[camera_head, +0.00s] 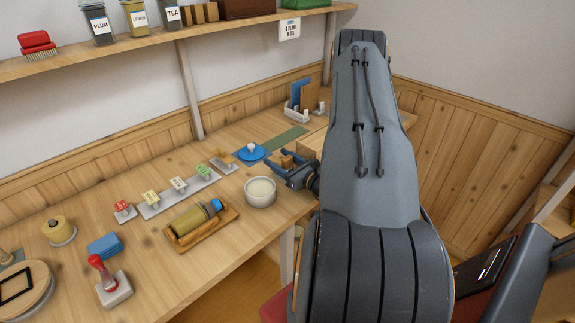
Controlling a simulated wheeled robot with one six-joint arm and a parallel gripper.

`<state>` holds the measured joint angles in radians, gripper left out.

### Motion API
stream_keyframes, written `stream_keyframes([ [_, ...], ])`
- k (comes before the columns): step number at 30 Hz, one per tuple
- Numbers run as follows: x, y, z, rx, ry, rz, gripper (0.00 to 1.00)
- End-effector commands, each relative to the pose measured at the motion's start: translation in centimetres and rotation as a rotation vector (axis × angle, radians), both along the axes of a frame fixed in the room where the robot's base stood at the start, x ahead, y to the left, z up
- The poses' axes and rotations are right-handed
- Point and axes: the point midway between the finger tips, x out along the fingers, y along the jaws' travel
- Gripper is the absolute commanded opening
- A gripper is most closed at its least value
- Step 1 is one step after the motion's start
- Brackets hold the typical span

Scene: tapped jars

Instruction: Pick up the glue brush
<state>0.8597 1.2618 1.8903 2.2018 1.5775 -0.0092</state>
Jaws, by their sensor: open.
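My gripper (279,168) is at the right part of the bench, its jaws open and pointing left. A small brown block-like thing (288,161) shows at the jaws; I cannot tell whether it is between them or behind them. No glue brush can be made out for certain. A small tan piece on a grey rest (224,162), left of my gripper, may be it, but it is too small to tell. A white bowl (260,192) with pale contents, perhaps glue, stands just left of and below the gripper.
A blue disc with a knob (252,153) lies behind the bowl. A wooden tray (182,243) holds a yellowish jar (194,217). Several stamps stand on a grey strip (180,196). A red bristled brush (37,44) and jars are on the shelf (100,53).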

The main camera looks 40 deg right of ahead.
Motion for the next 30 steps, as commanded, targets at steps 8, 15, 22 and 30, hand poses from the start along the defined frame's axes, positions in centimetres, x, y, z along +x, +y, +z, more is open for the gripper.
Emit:
stream_keyframes([
  [8,0.0,-0.1,0.0,0.001,0.0,-0.002,0.44],
  [15,0.0,-0.1,0.0,0.0,0.0,-0.002,0.13],
  [22,0.0,-0.1,0.1,0.0,0.0,-0.002,0.13],
  [30,0.0,-0.2,1.7,-0.001,-0.001,-0.002,0.13],
])
